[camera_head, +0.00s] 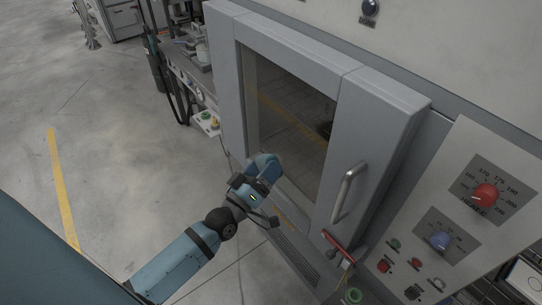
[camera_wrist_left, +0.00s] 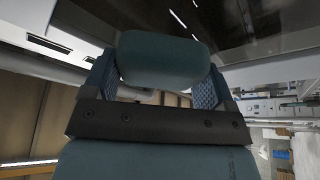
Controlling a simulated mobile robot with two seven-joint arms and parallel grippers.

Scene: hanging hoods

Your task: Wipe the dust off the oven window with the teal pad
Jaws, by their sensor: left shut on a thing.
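The oven window (camera_head: 290,115) is a dark pane in the grey oven door (camera_head: 375,130), and it shows reflections. A brownish haze lies over the pane, but I cannot tell dust from reflection. My left gripper (camera_head: 264,168) is at the lower left part of the window. In the left wrist view the teal pad (camera_wrist_left: 165,58) sits between the two fingers of my left gripper (camera_wrist_left: 160,82), which is shut on it. The dark glass shows beyond the pad; I cannot tell whether they touch. My right gripper is not in view.
A metal door handle (camera_head: 348,192) stands out right of the window. A red-handled part (camera_head: 338,246) juts out below it. A control panel (camera_head: 460,215) with red and blue knobs is at the right. Open concrete floor (camera_head: 110,130) lies to the left.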

